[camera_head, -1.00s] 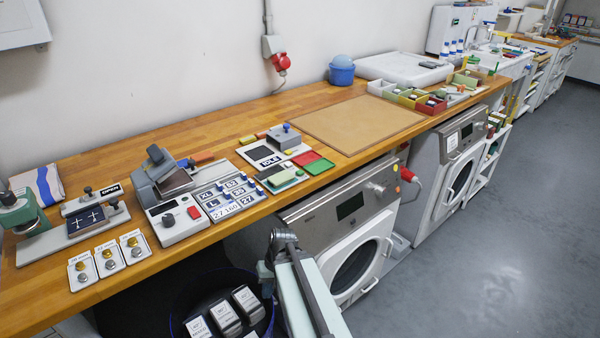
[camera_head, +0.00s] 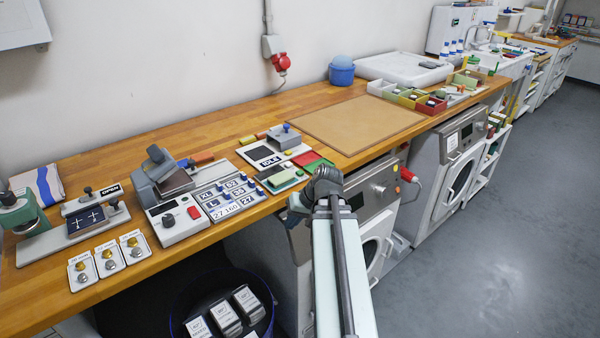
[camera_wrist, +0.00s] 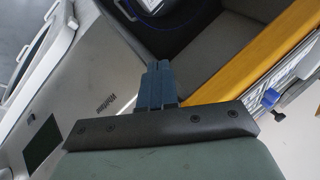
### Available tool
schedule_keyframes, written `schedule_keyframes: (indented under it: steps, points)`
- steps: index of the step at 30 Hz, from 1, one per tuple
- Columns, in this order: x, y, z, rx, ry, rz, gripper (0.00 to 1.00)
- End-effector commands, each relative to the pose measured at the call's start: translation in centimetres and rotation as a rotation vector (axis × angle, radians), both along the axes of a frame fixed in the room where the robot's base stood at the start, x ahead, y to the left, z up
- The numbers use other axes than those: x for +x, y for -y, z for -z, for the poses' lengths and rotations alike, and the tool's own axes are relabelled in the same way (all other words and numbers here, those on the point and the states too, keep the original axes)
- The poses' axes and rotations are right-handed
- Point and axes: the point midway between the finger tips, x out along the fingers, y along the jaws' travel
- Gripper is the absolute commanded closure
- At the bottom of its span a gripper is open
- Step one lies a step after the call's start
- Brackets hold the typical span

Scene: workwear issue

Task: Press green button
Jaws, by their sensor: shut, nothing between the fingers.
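In the head view a flat green square (camera_head: 320,166) lies beside a flat red square (camera_head: 305,158), right of the unit labelled IDLE (camera_head: 268,156). A paler green pad (camera_head: 282,178) sits in front of that unit. I cannot tell which green piece is the button. My arm's end stands just in front of the counter edge, close to these pieces and partly overlapping the green square in the picture. My gripper (camera_wrist: 158,68) shows in the wrist view with its blue fingers together and empty, over the space beside the wooden counter edge. It touches nothing that I can see.
The wooden counter (camera_head: 190,140) carries a grey device with a red button (camera_head: 193,213), a label panel (camera_head: 230,197) and a brown mat (camera_head: 355,123). Washing machines (camera_head: 440,180) stand beneath. A dark bin (camera_head: 265,325) with white-labelled packs is below the counter.

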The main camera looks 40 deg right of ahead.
Motion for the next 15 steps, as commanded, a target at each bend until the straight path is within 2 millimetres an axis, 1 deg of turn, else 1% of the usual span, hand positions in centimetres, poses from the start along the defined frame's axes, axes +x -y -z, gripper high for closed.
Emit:
schedule_keyframes:
  steps: [1, 5, 9, 15]
  points:
    - [0.3, 1.0, -1.3, -0.008, 0.022, 0.012, 1.00]
    - [1.8, 3.2, -4.4, -0.025, 0.080, 0.051, 1.00]
    - [4.4, 6.3, -8.2, -0.048, 0.152, 0.112, 1.00]
    - [8.0, 10.0, -13.4, -0.073, 0.249, 0.199, 1.00]
